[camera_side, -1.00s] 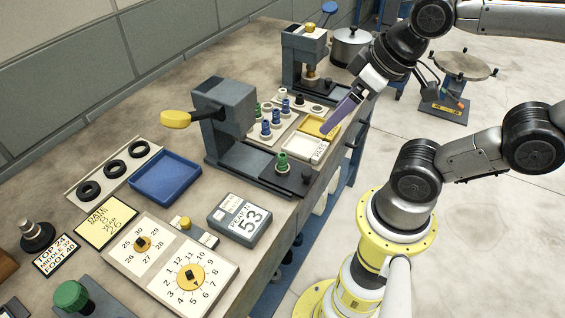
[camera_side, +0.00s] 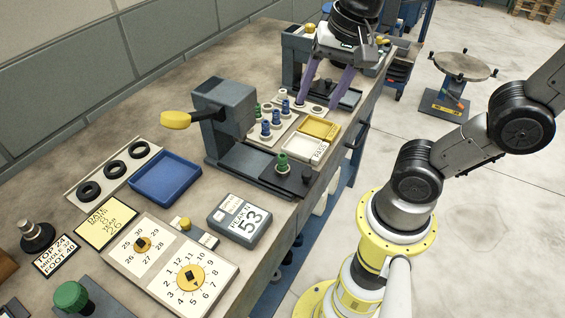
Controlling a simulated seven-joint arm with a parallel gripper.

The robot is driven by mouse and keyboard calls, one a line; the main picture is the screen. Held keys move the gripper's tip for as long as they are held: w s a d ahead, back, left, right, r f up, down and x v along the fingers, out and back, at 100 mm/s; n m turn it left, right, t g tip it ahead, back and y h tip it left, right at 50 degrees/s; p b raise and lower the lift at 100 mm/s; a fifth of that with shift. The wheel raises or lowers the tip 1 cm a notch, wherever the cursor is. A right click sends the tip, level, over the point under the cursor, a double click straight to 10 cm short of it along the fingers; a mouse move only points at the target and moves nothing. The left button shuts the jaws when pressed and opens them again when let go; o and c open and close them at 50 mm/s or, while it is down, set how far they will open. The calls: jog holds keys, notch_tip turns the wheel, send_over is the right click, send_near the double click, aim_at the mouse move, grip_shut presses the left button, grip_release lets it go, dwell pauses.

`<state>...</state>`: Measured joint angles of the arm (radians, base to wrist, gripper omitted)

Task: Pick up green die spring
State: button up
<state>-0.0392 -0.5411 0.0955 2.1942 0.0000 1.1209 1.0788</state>
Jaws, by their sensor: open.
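My gripper (camera_side: 317,104) is open, its two purple fingers pointing down near the back right of the white spring tray (camera_side: 286,137). Nothing shows between the fingers. Several blue springs (camera_side: 276,117) stand upright in the tray, left of my fingers. Small green pieces (camera_side: 257,110) show at the tray's left edge, partly hidden by the grey press. Another green spring-like piece (camera_side: 282,162) stands upright on the base of the grey press, apart from my gripper. I cannot tell whether the fingertips touch the tray.
The grey press (camera_side: 222,112) with a yellow handle stands in front of the tray. A yellow bin (camera_side: 320,127) and a white PASS bin (camera_side: 305,147) lie right of the tray. A second press (camera_side: 297,52) stands behind, partly hidden by my arm.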

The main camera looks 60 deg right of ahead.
aim_at(282, 156)
jog(key=w+a+f+m+g, duration=0.2)
jog(key=w+f+m+g, duration=0.1)
jog(key=w, duration=0.4)
jog(key=f, duration=1.4)
jog(key=shift+s+a, duration=0.1)
jog(key=shift+s, duration=0.2)
grip_shut()
